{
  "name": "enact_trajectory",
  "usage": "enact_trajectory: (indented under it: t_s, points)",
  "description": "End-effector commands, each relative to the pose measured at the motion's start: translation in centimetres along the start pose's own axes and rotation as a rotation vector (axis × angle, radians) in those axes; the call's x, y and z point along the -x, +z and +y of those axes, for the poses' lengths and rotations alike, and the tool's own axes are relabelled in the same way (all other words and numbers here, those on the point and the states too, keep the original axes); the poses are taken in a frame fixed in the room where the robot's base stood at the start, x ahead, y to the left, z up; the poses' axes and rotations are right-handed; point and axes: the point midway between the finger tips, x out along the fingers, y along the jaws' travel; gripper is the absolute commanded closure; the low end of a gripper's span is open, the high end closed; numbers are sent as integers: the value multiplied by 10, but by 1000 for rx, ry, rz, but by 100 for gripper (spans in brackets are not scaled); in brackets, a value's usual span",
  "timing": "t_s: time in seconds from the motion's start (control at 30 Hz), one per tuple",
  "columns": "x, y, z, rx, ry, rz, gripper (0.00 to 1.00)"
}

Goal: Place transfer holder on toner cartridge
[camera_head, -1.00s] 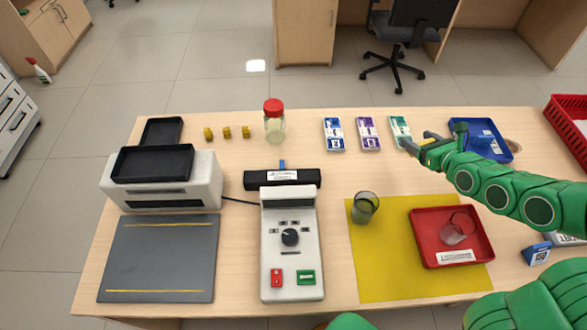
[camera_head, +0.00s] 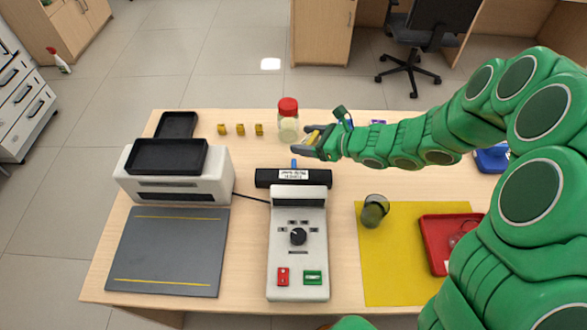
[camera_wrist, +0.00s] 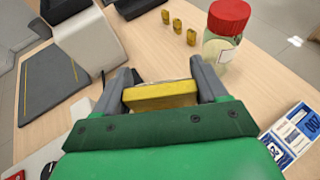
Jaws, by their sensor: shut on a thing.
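A black toner cartridge (camera_head: 293,177), a bar with a white label and a small blue tab, lies on the counter behind the grey console. My gripper (camera_head: 317,138) is above and behind its right end, apart from it. My gripper is shut on a yellow block with a pale upper edge, which I take to be the transfer holder (camera_wrist: 160,96). In the wrist view the yellow block sits between the two grey fingers (camera_wrist: 163,88). The cartridge is mostly or wholly hidden by my gripper there.
A red-lidded jar (camera_head: 288,122) stands close behind my gripper. Several small yellow blocks (camera_head: 240,129) are to its left. The console (camera_head: 298,250), printer (camera_head: 185,180), yellow mat (camera_head: 390,280), glass (camera_head: 375,212) and red tray (camera_head: 432,245) stand around. The wrist view shows card packs (camera_wrist: 293,130).

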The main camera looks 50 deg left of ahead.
Motion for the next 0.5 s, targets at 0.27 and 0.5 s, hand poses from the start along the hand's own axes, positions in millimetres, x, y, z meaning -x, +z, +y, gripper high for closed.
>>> enact_trajectory:
  t_s: [0.27, 0.5]
  points:
    - [-24, 5, 28, 32, 79, 3, 59]
    - [-33, -15, 29, 29, 81, 3, 59]
